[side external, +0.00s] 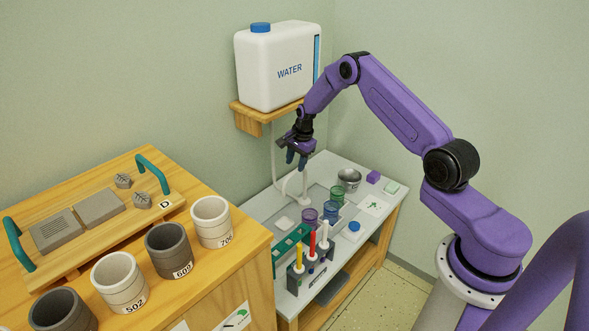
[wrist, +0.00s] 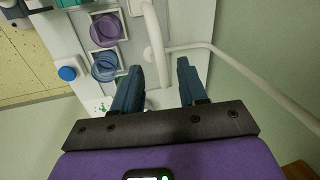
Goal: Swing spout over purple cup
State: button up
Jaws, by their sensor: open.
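The purple cup (side external: 312,217) stands on the white counter in a square recess, upright; in the wrist view the purple cup (wrist: 105,29) is at upper left. The white spout (side external: 289,187) is a curved pipe on the counter behind the cups. In the wrist view the spout (wrist: 152,30) runs from the top edge down between my fingers, right of the purple cup. My gripper (side external: 296,158) is open above the spout, fingers pointing down; in the wrist view my gripper (wrist: 159,66) has a finger on either side of the pipe. Contact cannot be told.
A blue cup (side external: 331,210) and a green cup (side external: 337,194) stand beside the purple one. A rack of tubes (side external: 305,260) is in front. The water tank (side external: 275,68) sits on a wall shelf (side external: 250,117) with a hose (side external: 273,150) below. A wooden cabinet (side external: 230,265) stands left.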

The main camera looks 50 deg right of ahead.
aim_at(294, 172)
jog(key=shift+w+f, duration=0.2)
jog(key=shift+f, duration=0.7)
jog(key=shift+w+f, duration=0.15)
jog(key=shift+f, duration=0.7)
grip_shut()
